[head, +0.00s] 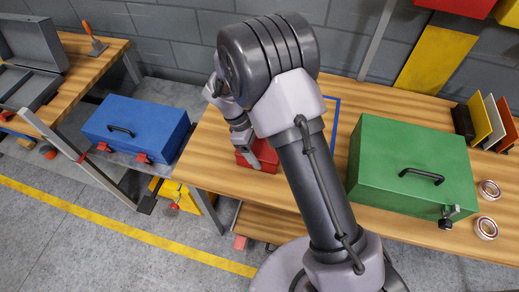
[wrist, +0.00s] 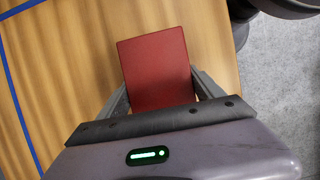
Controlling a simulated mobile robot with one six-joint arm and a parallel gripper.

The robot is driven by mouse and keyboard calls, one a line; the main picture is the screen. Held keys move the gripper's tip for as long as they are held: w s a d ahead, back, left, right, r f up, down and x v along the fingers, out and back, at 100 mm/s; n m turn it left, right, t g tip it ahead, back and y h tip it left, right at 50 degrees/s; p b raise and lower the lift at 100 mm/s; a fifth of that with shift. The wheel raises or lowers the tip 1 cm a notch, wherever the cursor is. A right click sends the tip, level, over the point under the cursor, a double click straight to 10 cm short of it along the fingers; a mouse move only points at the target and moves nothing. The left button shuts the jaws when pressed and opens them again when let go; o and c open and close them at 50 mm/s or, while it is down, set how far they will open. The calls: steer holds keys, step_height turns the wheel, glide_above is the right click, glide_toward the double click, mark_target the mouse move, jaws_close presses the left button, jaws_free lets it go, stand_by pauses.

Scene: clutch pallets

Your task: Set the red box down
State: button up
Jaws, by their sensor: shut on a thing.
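The red box (wrist: 157,62) is between the two fingers of my gripper (wrist: 160,100) in the wrist view, with a finger on each side of it. My gripper is shut on it. In the head view the red box (head: 262,156) shows partly behind my arm, over the left part of the wooden table (head: 212,150). My gripper (head: 245,143) is above it there. I cannot tell whether the underside of the box touches the table.
A green toolbox (head: 412,165) stands on the table to the right, with metal rings (head: 486,228) beside it. Blue tape (head: 334,115) marks the tabletop behind my arm. A blue toolbox (head: 136,127) sits on a lower grey surface to the left. The table's front edge is close to the red box.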

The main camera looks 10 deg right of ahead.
mark_target(257, 151)
steer(key=o, duration=1.7)
steer(key=shift+f, duration=0.1)
steer(key=shift+c, duration=0.2)
steer(key=p+v, duration=0.4)
steer(key=v, duration=0.8)
steer(key=s+d+r+m+t+y, duration=0.2)
steer(key=s+d+r+m, duration=0.3)
steer(key=r, duration=0.5)
steer(key=s+d+r+m+t+y, duration=0.2)
steer(key=s+r+m, duration=0.35)
steer(key=r, duration=0.35)
steer(key=s+d+r+m+t+y, duration=0.2)
steer(key=s+m, duration=0.5)
steer(key=s, duration=0.4)
steer(key=shift+r+t, duration=0.2)
steer(key=shift+t, duration=0.5)
steer(key=shift+m, duration=0.25)
